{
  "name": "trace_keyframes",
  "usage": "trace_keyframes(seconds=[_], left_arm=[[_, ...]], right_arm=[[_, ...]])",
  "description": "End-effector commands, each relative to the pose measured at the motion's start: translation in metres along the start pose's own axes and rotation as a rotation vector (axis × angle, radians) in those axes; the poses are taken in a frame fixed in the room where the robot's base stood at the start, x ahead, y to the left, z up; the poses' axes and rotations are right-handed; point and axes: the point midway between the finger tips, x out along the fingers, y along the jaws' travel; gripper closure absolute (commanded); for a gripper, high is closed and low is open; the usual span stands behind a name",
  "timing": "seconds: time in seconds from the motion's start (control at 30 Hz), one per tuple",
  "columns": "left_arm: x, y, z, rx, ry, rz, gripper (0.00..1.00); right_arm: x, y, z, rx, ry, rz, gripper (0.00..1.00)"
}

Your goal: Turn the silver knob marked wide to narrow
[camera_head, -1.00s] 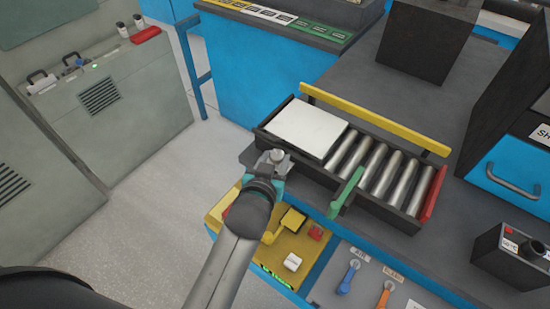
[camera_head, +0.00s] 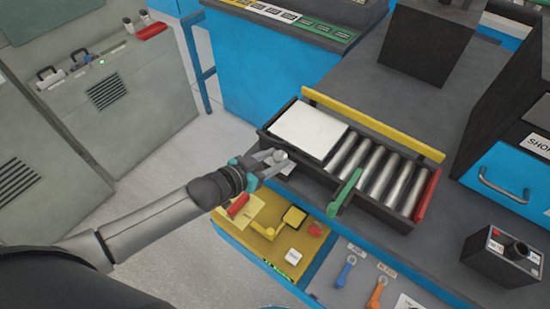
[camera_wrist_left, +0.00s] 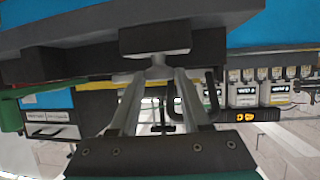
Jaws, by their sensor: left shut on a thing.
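The silver knob (camera_head: 280,155) is at the left end of the dark roller tray (camera_head: 320,172), on the near side of the grey bench. My left gripper (camera_head: 271,158) is shut on it, with the arm coming in from the left. A white label (camera_head: 287,167) shows beside the knob, too small to read. In the left wrist view the fingers (camera_wrist_left: 158,75) converge on a pale stem under a dark block (camera_wrist_left: 155,40). The gripper partly hides the knob, and I cannot read which mark it faces. My right gripper is not in view.
A white slab (camera_head: 307,130) lies on the tray's left part, beside several metal rollers. A green lever (camera_head: 345,192) and a red end bar (camera_head: 427,196) are on the tray. Below the knob is a yellow panel (camera_head: 262,240). A black control box (camera_head: 500,255) stands at right.

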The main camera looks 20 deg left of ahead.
Motion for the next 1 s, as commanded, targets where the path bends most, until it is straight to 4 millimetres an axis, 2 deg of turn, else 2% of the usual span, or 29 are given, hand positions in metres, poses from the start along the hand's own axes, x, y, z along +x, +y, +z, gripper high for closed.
trace_keyframes(seconds=[0.6,1.0], left_arm=[[0.002,-0.008,-0.002,0.105,0.006,0.231,1.0],[0.003,-0.008,-0.003,0.143,0.007,0.336,1.0]], right_arm=[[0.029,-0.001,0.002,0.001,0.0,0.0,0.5],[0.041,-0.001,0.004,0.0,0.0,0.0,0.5]])
